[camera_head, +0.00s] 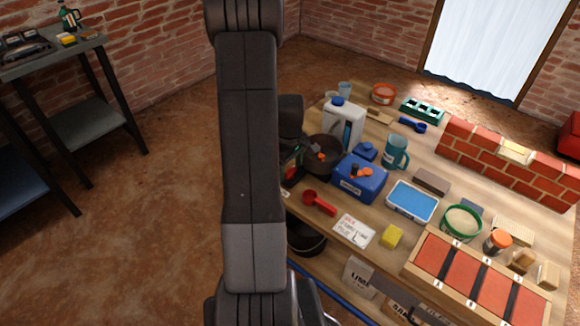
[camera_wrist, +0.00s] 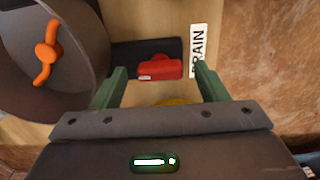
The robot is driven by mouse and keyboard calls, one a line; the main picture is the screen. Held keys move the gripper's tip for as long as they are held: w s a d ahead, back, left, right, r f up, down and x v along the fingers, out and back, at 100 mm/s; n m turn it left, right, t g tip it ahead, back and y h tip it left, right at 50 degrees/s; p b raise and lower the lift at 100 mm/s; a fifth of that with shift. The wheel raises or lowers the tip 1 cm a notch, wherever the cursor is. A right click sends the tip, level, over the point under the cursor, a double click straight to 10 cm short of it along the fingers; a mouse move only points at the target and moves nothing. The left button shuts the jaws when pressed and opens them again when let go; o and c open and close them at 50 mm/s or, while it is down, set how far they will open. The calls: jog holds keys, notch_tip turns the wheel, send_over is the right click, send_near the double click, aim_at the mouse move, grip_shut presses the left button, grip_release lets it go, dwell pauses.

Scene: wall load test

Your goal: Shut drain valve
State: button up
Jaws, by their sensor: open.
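The drain valve's red handle (camera_wrist: 160,68) lies crosswise in the wrist view, over a dark base. A white label reading "DRAIN" (camera_wrist: 198,48) is just right of it. My gripper (camera_wrist: 160,70) is open, with one green finger on each side of the red handle. Gaps show between the handle and both fingers, and I cannot tell how deep the fingers reach. In the head view, my arm hides part of this place; a bit of red (camera_head: 292,174) shows beside my wrist at the table's left edge.
A dark round pot (camera_wrist: 85,25) with an orange handle-like piece (camera_wrist: 48,50) inside is close at left in the wrist view. In the head view, a blue box (camera_head: 360,183), a red scoop (camera_head: 318,203) and a white jug (camera_head: 343,122) crowd the wooden table nearby.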

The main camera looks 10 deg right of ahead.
jog(key=c, duration=1)
jog(key=m, duration=0.4)
jog(key=shift+m, duration=0.4)
jog(key=m, duration=0.4)
jog(key=shift+m, duration=0.3)
jog(key=m, duration=0.4)
jog(key=shift+m, duration=2.3)
